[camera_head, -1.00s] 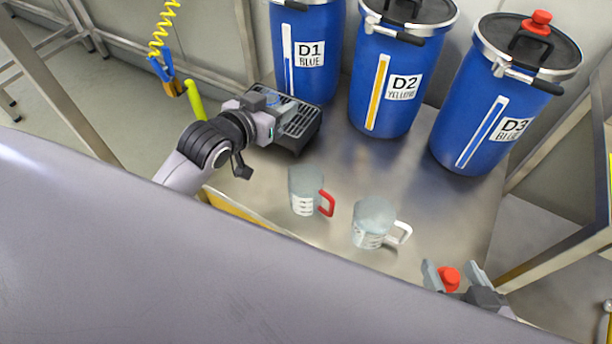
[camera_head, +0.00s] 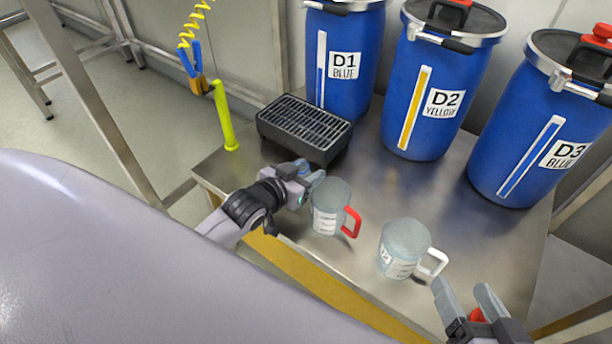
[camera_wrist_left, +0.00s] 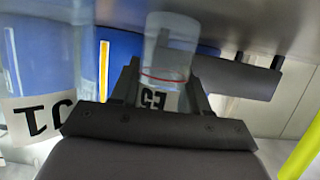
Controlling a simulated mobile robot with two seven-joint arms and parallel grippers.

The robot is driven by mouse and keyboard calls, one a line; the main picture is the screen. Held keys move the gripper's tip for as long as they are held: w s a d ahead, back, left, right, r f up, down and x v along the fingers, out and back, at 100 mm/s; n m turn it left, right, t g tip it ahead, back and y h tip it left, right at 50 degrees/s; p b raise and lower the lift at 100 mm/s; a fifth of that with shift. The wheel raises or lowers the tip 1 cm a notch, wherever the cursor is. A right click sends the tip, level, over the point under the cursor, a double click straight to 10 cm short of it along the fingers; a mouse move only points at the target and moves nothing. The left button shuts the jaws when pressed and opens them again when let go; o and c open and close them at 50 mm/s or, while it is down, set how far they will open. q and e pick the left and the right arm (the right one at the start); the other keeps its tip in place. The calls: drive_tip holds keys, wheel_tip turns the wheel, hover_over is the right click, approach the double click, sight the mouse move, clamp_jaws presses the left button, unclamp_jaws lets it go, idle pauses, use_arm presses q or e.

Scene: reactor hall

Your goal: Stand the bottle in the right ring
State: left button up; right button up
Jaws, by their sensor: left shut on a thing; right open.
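My left gripper (camera_head: 312,180) is shut just left of the red-handled jug, low over the steel table. In the left wrist view a clear cylindrical vessel (camera_wrist_left: 168,45) with a red line and an upside-down label is between its fingers; it looks like the bottle. In the head view the gripper mostly hides it. My right gripper (camera_head: 462,296) is open at the bottom right. A red rounded thing (camera_head: 477,315) shows between its fingers, apparently not gripped; I cannot tell what it is. I can make out no ring in these views.
The red-handled jug (camera_head: 330,208) and a white-handled jug (camera_head: 404,248) stand on the table (camera_head: 380,182). A black grated box (camera_head: 305,128) and blue drums D1 (camera_head: 345,95), D2 (camera_head: 443,115) and D3 (camera_head: 515,160) stand behind. A yellow-green post (camera_head: 226,120) is at left.

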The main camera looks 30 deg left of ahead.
use_arm(q)
drive_tip(key=shift+f, duration=0.1)
drive_tip(key=o, duration=1)
drive_tip(key=shift+r, duration=0.2)
